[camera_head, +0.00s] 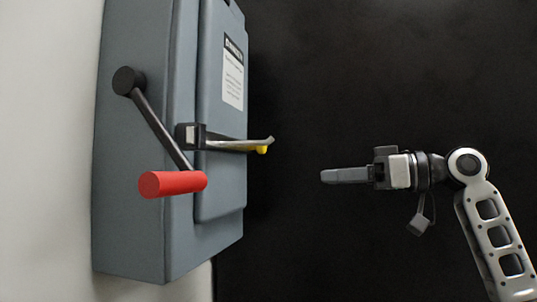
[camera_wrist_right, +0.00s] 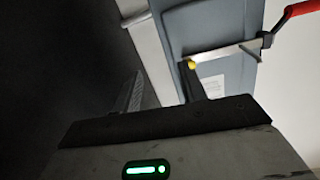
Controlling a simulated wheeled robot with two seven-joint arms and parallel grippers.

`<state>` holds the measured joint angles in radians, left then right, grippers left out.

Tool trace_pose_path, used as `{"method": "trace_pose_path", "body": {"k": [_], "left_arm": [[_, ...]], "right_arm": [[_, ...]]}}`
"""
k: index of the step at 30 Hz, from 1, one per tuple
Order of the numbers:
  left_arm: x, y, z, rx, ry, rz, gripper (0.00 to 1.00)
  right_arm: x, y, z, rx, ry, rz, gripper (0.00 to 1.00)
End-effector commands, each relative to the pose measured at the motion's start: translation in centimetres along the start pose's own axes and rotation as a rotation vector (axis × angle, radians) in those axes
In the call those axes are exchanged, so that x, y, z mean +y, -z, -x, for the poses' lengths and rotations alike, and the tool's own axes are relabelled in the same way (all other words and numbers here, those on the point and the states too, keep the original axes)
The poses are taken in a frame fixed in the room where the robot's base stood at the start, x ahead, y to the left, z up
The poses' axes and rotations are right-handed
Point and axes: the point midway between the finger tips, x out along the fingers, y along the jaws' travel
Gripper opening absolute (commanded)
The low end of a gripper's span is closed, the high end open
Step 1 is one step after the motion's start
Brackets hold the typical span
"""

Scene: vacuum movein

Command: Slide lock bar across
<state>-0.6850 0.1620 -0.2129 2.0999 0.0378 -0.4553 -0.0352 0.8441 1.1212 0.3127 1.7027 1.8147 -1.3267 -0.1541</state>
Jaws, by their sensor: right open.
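The lock bar (camera_head: 228,145) is a metal strip across the front of a grey-blue box (camera_head: 135,220). It passes through a dark bracket (camera_head: 190,135) and ends at the right in a bent tip with a yellow knob (camera_head: 262,150). My right gripper (camera_head: 322,176) is open and empty, pointing left, to the right of the knob and a little lower, with a clear gap. In the right wrist view the bar (camera_wrist_right: 225,52) and yellow knob (camera_wrist_right: 191,65) show just beyond the right-hand finger; my gripper (camera_wrist_right: 165,92) has its fingers apart. My left gripper is not in view.
A lever with a red handle (camera_head: 172,184) and black arm hangs in front of the box at the left. A white label (camera_head: 233,75) is on the box door. A pale wall (camera_head: 50,150) is at the left. The dark space between box and gripper is free.

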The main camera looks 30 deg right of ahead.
Motion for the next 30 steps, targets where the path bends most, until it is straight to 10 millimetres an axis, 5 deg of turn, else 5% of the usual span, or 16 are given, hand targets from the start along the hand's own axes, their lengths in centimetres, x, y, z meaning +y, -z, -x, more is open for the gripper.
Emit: {"method": "trace_pose_path", "body": {"k": [3,8,30], "left_arm": [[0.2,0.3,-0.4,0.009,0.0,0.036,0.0],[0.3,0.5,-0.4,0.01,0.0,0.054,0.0],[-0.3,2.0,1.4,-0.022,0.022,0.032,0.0]], "right_arm": [[-2.5,3.5,4.3,0.04,0.04,0.066,0.42],[-4.0,4.8,5.9,0.054,0.066,0.097,0.42],[-4.9,5.7,-7.9,0.054,0.069,0.095,0.42]]}}
